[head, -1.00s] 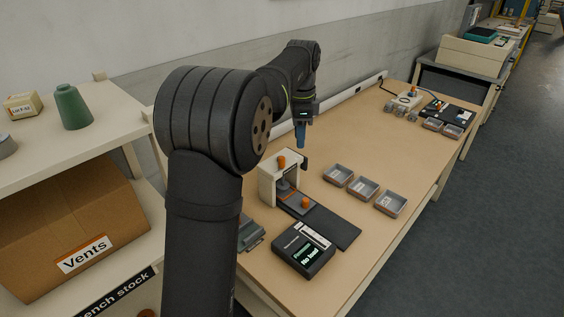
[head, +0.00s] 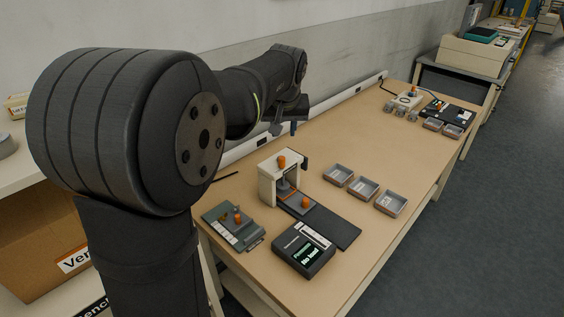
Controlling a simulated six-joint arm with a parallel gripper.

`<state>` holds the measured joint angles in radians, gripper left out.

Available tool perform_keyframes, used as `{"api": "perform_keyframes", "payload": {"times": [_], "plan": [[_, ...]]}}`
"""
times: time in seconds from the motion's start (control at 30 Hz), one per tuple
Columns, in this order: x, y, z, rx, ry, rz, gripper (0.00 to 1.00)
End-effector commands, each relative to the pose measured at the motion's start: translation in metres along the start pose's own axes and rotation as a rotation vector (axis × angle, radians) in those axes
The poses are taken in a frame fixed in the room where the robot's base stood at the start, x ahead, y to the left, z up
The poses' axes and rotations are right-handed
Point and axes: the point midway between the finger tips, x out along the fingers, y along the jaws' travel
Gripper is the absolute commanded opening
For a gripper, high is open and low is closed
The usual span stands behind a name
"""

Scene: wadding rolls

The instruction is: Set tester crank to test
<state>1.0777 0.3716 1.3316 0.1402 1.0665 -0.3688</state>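A small pale press-like stand (head: 268,187) with an orange knob (head: 282,161) on top and a dark tab at its right side stands on the bench. A second orange knob (head: 306,203) sits on the grey plate at its foot. A grey-green unit (head: 226,231) with a small lever and an orange knob (head: 237,217) lies to its left. I cannot tell which of these parts is the tester crank. My gripper (head: 293,128) is above and behind the stand, apart from it. Only a small blue-dark tip shows, so its opening is unclear.
A black display box (head: 304,250) with lit text lies in front, beside a dark mat (head: 337,229). Several grey trays (head: 363,188) stand to the right. More equipment (head: 408,99) is at the far end. The middle bench surface is clear. A socket strip runs along the wall.

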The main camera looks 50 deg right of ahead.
Motion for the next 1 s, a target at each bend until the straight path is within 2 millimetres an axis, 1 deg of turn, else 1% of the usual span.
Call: {"api": "perform_keyframes", "payload": {"times": [0.17,0.5,0.7,0.8,0.9,1.0], "plan": [[0.023,0.0,0.001,-0.001,-0.004,-0.001,0.33],[0.097,-0.001,0.001,-0.001,-0.006,-0.002,0.33],[0.138,0.0,0.001,-0.001,-0.005,-0.002,0.33],[0.153,0.0,0.001,-0.001,-0.004,-0.001,0.33],[0.164,0.0,0.001,-0.001,-0.003,-0.001,0.33],[0.169,0.0,0.0,-0.001,-0.002,0.0,0.33]]}}
